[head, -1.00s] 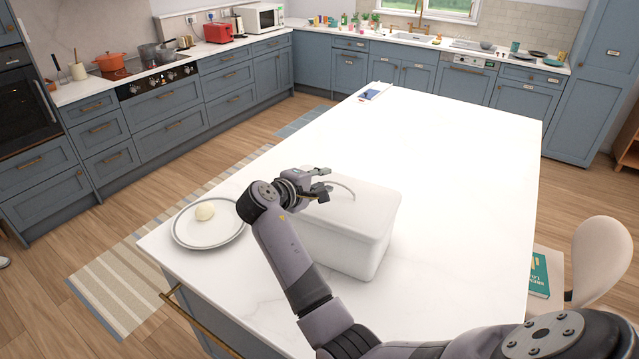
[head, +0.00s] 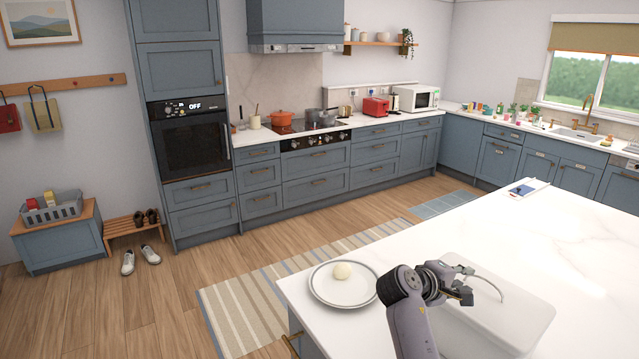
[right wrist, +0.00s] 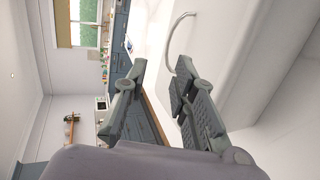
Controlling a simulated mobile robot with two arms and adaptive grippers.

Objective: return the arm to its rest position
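My right gripper (head: 464,286) is in the head view at the island's near side, beside and partly in front of a white box (head: 510,322). Its two fingers stand apart with nothing between them, as the right wrist view (right wrist: 160,85) shows. My right arm comes up from the bottom of the head view. The box has a thin curved handle (head: 487,277) on top, which also shows in the right wrist view (right wrist: 177,40). My left gripper is not in view.
A tablet-like item (head: 522,190) lies at the island's far end. Striped rug (head: 250,310) and open floor lie left.

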